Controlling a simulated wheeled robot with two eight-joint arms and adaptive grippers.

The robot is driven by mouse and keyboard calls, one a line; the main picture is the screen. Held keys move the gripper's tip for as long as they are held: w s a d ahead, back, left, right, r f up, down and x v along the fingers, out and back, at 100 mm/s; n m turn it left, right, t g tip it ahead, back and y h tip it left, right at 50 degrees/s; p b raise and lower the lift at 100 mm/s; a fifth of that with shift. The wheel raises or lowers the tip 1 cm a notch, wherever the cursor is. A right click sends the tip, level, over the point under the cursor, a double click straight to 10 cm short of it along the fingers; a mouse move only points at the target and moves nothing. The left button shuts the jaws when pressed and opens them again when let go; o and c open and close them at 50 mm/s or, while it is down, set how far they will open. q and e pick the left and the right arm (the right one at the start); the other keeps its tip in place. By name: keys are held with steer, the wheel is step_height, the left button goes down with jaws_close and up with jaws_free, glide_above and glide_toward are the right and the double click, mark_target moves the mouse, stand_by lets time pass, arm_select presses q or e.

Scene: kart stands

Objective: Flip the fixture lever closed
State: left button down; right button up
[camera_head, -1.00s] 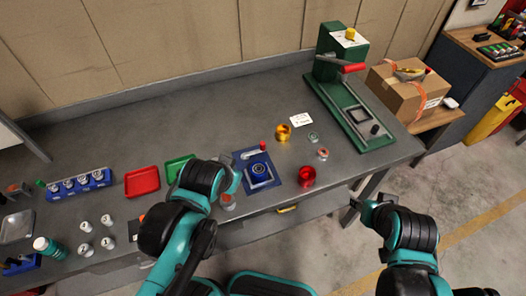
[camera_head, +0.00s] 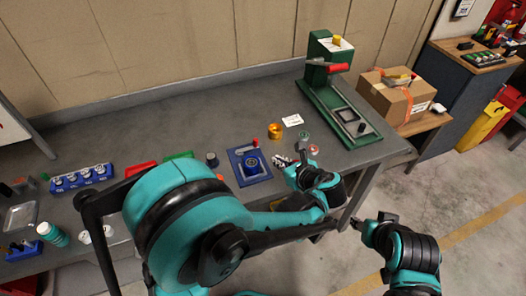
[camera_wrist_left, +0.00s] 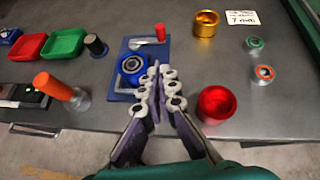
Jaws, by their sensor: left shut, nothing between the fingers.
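The fixture is a blue plate (camera_head: 235,158) on the bench with a dark blue round part (camera_wrist_left: 133,66) seated in it. Its lever (camera_wrist_left: 146,43) is a pale bar at the plate's back, with a red knob (camera_wrist_left: 160,29) at its right end. The knob also shows in the head view (camera_head: 255,142). My left gripper (camera_head: 280,160) is shut and empty, just right of the fixture. In the left wrist view its closed fingertips (camera_wrist_left: 153,74) overlap the plate's right front edge. I cannot tell whether they touch it. My right gripper (camera_head: 370,219) hangs off the bench, its jaw state unclear.
A red cup (camera_wrist_left: 215,104) stands right of my left gripper, a gold cup (camera_wrist_left: 206,24) behind it. Small rings lie further right. A green press (camera_head: 335,95) stands at the right.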

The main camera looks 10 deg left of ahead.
arm_select(q)
steer(key=shift+d+f+m, duration=0.1)
steer(key=shift+d+m, duration=0.3)
steer(key=shift+w+a, duration=0.1)
steer(key=b, duration=0.3)
glide_toward(257, 144)
steer(key=f, duration=0.2)
steer(key=w+a+f, duration=0.1)
steer(key=shift+f, duration=0.4)
steer(key=shift+w+a+r+b, duration=0.1)
steer(key=shift+w+a+b, duration=0.35)
steer(key=shift+w+a, duration=0.85)
steer(key=shift+w, duration=0.1)
steer(key=shift+r, duration=0.1)
steer(key=shift+w, duration=0.1)
